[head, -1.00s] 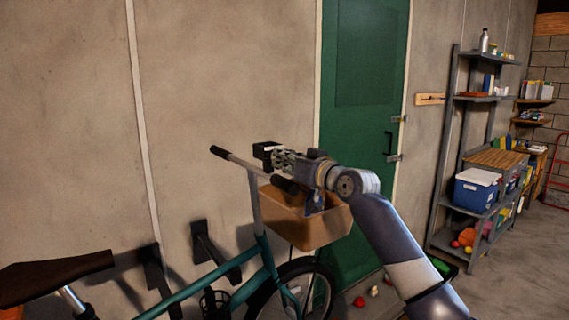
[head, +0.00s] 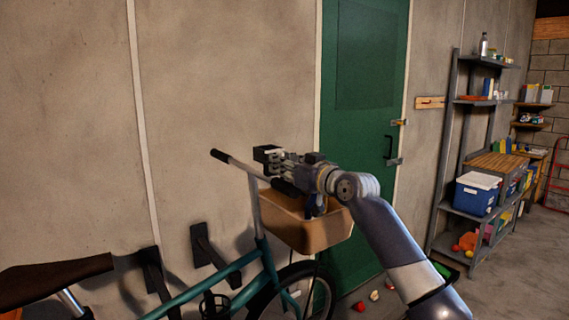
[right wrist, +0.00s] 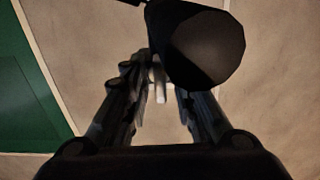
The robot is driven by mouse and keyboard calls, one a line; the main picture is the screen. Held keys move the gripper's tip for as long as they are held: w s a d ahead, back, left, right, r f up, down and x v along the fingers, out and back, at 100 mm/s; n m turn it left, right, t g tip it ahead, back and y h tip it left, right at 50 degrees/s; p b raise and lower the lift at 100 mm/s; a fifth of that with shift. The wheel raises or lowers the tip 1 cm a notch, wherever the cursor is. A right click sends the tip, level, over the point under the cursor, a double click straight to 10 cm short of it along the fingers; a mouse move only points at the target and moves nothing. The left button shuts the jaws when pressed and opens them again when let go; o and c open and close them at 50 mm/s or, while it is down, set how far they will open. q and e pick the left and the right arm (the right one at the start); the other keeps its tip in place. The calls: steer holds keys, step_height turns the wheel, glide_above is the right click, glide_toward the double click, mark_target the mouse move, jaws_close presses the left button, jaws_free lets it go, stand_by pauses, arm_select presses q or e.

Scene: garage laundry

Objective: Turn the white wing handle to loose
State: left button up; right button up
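My right gripper (head: 267,156) reaches in from the right to the handlebar of a teal bicycle (head: 212,284), above its brown basket (head: 300,232). In the right wrist view its two fingers (right wrist: 163,86) stand apart. A small whitish piece (right wrist: 160,90) shows between the fingertips, with a gap on its right side. I cannot tell whether it is the white wing handle or another bicycle part, nor whether a finger touches it. A dark round handlebar grip (right wrist: 208,48) hides part of that view. No wing handle stands out in the head view. My left gripper is out of view.
A bare wall (head: 220,70) and a green door (head: 365,90) stand behind the bicycle. A grey shelf (head: 452,130) with a blue and white cooler (head: 477,193) is at the right. Small items (head: 374,295) lie on the floor near the door. Open floor lies at the lower right.

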steer(key=shift+r, duration=0.1)
steer(key=v, duration=1.2)
stand_by(0.4)
